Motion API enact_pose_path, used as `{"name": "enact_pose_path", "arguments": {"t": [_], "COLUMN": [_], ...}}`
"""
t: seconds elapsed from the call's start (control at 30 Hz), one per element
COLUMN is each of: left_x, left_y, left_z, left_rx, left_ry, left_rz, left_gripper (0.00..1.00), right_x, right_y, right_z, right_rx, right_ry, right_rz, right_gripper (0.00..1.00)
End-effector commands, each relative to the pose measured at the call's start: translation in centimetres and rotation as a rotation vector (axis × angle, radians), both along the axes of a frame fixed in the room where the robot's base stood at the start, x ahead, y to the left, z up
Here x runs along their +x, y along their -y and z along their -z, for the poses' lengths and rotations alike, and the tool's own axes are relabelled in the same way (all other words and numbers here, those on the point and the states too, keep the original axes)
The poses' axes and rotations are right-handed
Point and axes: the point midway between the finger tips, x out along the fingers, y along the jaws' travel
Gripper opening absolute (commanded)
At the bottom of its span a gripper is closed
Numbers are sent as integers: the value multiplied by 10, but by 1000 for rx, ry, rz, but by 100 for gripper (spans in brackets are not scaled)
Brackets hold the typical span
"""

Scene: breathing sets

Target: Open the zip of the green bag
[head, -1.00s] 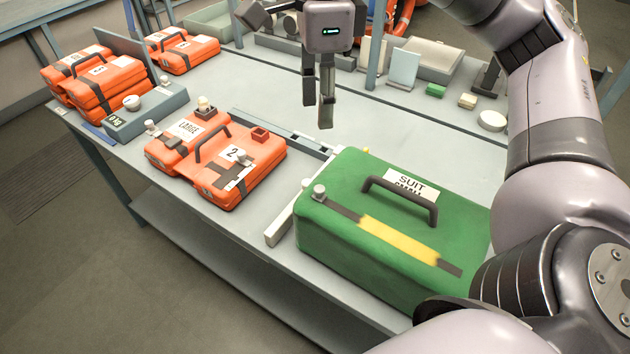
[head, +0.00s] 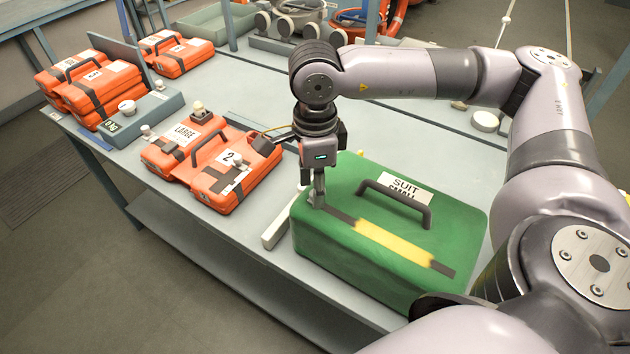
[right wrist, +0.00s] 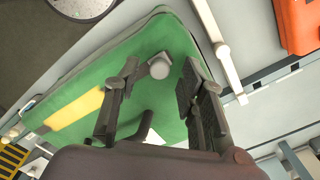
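The green bag (head: 390,245), labelled SUIT, lies on the table at the front right. A dark zip strip with a yellow middle (head: 390,242) runs along its top, beside a black handle (head: 395,200). My right gripper (head: 318,201) points down at the strip's left end and hides the grey zip knob in the head view. In the right wrist view the knob (right wrist: 159,68) shows between the two fingers of the open right gripper (right wrist: 160,76). Gaps show on both sides of it; whether the fingertips are level with it I cannot tell. My left gripper is out of view.
Orange cases (head: 235,165) lie left of the bag, one with a 2 on its label. A pale bar (head: 277,228) lies between them and the bag. More orange cases (head: 90,85) and a scale (head: 135,115) stand farther left.

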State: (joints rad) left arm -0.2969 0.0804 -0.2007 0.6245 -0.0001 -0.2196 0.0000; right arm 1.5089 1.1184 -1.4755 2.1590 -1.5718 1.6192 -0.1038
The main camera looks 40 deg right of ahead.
Motion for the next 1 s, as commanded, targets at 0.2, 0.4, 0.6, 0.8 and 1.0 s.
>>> {"name": "enact_pose_path", "arguments": {"t": [0.2,0.4,0.6,0.8,1.0], "left_x": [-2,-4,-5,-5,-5], "left_y": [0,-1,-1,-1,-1], "left_z": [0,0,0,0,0], "left_rx": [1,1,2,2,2], "left_ry": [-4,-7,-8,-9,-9], "left_rz": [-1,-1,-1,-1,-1], "left_gripper": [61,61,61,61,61], "right_x": [0,0,0,0,0], "right_y": [0,0,0,0,0], "right_z": [3,3,3,3,3], "right_rx": [0,0,0,0,0], "right_ry": [0,-1,0,0,0], "right_rz": [0,0,0,0,0], "right_gripper": [38,32,18,5,0]}}
